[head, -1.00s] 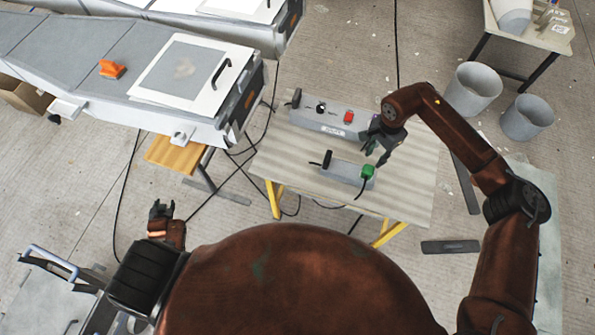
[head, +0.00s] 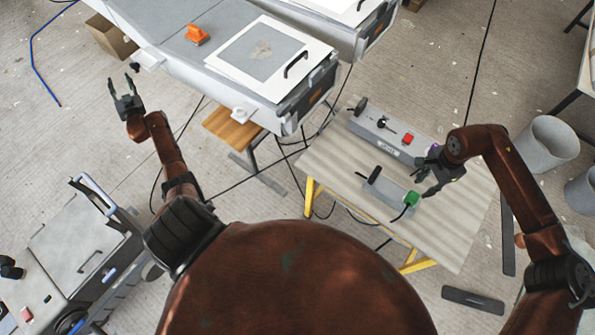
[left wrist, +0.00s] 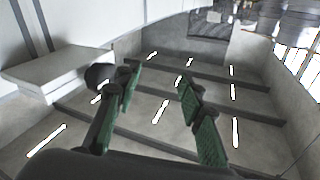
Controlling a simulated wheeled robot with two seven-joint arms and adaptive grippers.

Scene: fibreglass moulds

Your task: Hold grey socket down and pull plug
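The grey socket (head: 379,190) is a long grey block on the worktable (head: 465,235). A black plug (head: 374,175) stands up near its left end, and a green plug (head: 411,199) with a dark cable sits at its right end. My right gripper (head: 424,181) is just above and right of the green plug, fingers apart, with nothing visible between them; whether it touches the plug cannot be told. My left gripper (head: 125,98) is raised at the far left, away from the table, open and empty. Its spread green-padded fingers show in the left wrist view (left wrist: 160,118).
Behind the socket stands a larger grey box (head: 385,137) with a red switch (head: 408,138) and black knobs. A mould bench (head: 222,72) with an orange clamp (head: 196,35) lies at the upper left. Grey bins (head: 545,147) stand right. Cables run across the floor.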

